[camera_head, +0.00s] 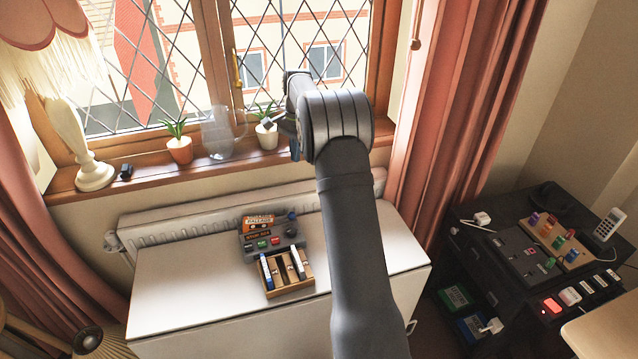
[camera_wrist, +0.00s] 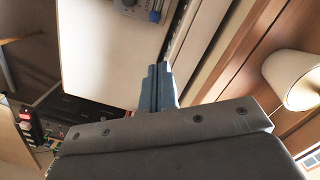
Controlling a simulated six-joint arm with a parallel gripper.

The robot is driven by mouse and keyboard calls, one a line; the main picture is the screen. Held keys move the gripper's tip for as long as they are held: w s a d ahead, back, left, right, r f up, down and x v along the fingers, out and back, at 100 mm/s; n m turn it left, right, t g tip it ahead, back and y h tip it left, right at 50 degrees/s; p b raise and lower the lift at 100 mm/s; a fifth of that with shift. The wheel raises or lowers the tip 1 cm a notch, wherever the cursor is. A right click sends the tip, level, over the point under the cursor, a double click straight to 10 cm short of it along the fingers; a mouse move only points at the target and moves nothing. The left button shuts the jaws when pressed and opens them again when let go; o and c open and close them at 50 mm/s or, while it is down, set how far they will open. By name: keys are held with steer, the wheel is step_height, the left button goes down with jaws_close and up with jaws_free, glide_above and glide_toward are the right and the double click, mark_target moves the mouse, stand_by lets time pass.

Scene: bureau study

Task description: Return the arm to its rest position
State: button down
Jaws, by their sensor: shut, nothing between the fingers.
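My arm rises through the middle of the head view and bends over at the top, in front of the window. My gripper (camera_head: 280,122) is partly hidden behind my own wrist there, near the windowsill and the white plant pot. In the wrist view, the two blue-grey fingers of my gripper (camera_wrist: 158,68) lie together with no gap and hold nothing. In that view they are seen against the white cabinet top and the radiator.
A white cabinet (camera_head: 180,285) bears a grey device (camera_head: 272,240) and a wooden slotted tray (camera_head: 290,292). The windowsill (camera_head: 140,180) holds a lamp (camera_head: 75,150), a terracotta pot (camera_head: 180,150), a glass jug (camera_head: 218,135) and a white pot (camera_head: 266,137). A dark cart (camera_head: 480,250) stands right.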

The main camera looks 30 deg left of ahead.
mark_target(289, 213)
steer(key=f, duration=0.5)
steer(key=s+f, duration=0.1)
steer(key=f, duration=1.1)
steer(key=shift+s+a, duration=0.15)
steer(key=shift+s, duration=0.15)
steer(key=shift+r, duration=0.15)
